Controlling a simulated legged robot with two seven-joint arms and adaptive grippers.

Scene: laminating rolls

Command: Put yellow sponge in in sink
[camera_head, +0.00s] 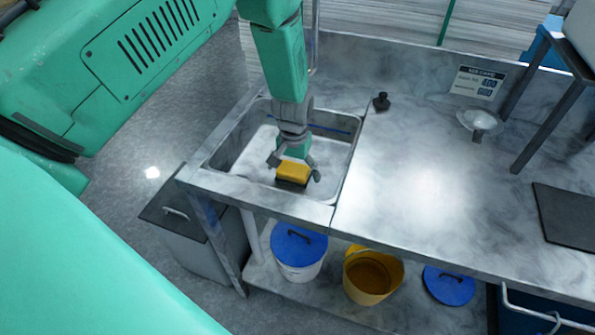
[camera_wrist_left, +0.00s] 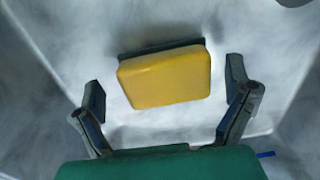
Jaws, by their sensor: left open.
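The yellow sponge (camera_head: 293,172) has a dark underside and shows over the metal sink (camera_head: 225,151) in the head view. In the left wrist view the sponge (camera_wrist_left: 166,78) lies between and just beyond my open fingers, with a gap on each side. My left gripper (camera_head: 293,176) points down into the sink basin around the sponge. In the left wrist view its fingers (camera_wrist_left: 166,100) are spread and do not touch the sponge. The sponge appears to be at the basin floor, though its exact height is hard to tell. My right gripper is not in view.
The steel counter (camera_head: 420,190) right of the sink is largely clear. A small black object (camera_head: 381,101), a metal dish (camera_head: 480,121) and a dark board (camera_head: 568,215) are on it. A blue-lidded bucket (camera_head: 299,250) and a yellow bucket (camera_head: 371,274) stand on the shelf below.

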